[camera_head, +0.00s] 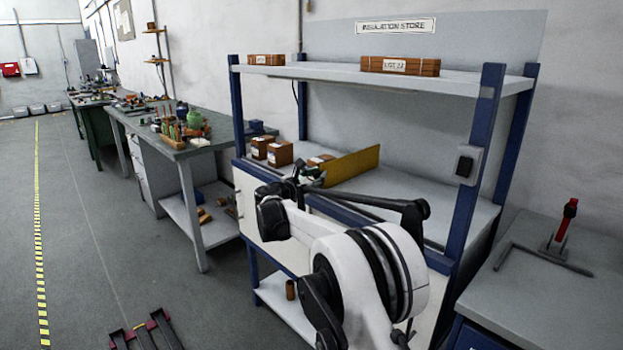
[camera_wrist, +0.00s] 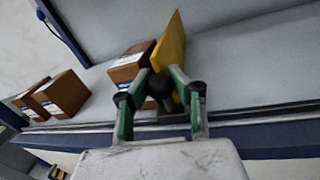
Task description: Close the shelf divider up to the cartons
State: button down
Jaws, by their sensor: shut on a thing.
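The yellow shelf divider (camera_head: 352,166) stands upright on the shelf; it also shows in the wrist view (camera_wrist: 173,44). My gripper (camera_head: 300,178) is at its front end. In the wrist view my gripper (camera_wrist: 160,90) is shut on the dark round knob (camera_wrist: 159,84) at the divider's foot. One brown carton (camera_wrist: 130,64) is just left of the divider; I cannot tell whether they touch. Two more cartons, the nearer one (camera_wrist: 62,95) and the farther one (camera_wrist: 30,100), stand farther left, with a gap before the first. The cartons also show in the head view (camera_head: 280,154).
The blue-framed bench has an upper shelf (camera_head: 325,70) with bundled brown stock (camera_head: 400,66). The shelf right of the divider is clear (camera_head: 440,195). A rail (camera_wrist: 80,127) runs along the shelf's front edge. A workbench (camera_head: 195,150) with tools stands at left.

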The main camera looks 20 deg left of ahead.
jog(key=shift+w+a, duration=0.2)
jog(key=shift+a, duration=0.35)
jog(key=c, duration=1.4)
grip_release()
jog(key=shift+c, duration=0.2)
jog(key=v, duration=1.2)
